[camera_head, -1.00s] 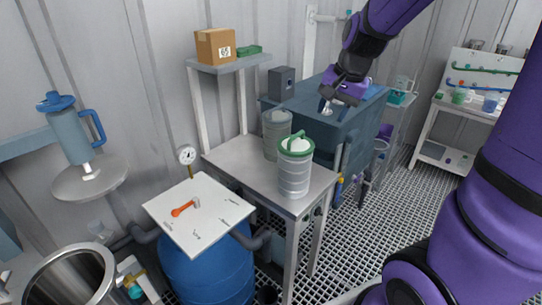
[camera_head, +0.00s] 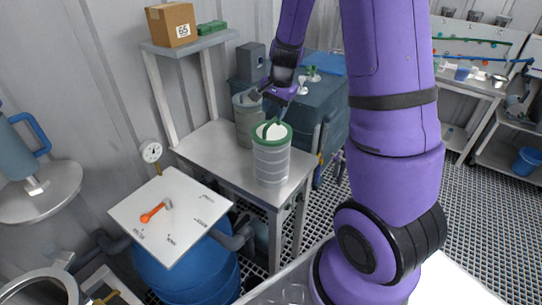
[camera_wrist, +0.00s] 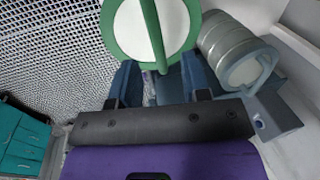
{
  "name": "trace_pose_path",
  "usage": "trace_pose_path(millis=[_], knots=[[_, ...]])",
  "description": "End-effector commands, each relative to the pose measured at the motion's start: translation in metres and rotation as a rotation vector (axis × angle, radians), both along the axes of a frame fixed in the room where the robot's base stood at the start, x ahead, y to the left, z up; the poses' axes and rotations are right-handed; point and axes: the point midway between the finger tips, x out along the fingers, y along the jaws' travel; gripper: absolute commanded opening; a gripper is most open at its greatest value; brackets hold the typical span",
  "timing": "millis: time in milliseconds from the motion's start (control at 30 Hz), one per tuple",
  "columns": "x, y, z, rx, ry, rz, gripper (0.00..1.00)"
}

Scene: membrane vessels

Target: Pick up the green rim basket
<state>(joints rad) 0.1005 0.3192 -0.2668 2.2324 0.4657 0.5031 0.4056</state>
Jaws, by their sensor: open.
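The green rim basket (camera_head: 271,162) is a grey ribbed cylinder with a green rim and a green handle. It stands upright on the grey metal table, near its front right part. My gripper (camera_head: 274,108) is open and empty just above and behind its top, pointing down. In the wrist view, the green rim and handle bar (camera_wrist: 153,30) around a white top lie just beyond the two blue fingers (camera_wrist: 160,78). The bar's near end reaches toward the gap between the fingers. I cannot tell whether they touch the handle.
A second grey cylinder (camera_head: 244,128) stands close behind the basket, and also shows in the wrist view (camera_wrist: 232,52). A dark blue tank (camera_head: 312,105) is behind the table (camera_head: 207,150). A white board with an orange tool (camera_head: 155,211) is at the front left.

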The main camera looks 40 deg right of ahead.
Motion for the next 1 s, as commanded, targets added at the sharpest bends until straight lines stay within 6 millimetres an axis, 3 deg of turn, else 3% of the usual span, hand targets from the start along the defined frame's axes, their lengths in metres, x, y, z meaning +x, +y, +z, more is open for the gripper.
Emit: trace_pose_path(millis=[400,700,767,900,1000], knots=[[0.007,0.003,-0.047,0.000,0.001,0.000,0.43],[0.008,0.004,-0.051,0.000,-0.001,0.001,0.43],[0.008,0.004,-0.051,0.000,-0.001,0.001,0.34],[0.008,0.004,-0.051,0.000,-0.001,0.001,0.02],[0.008,0.004,-0.051,0.000,-0.001,0.001,0.00]])
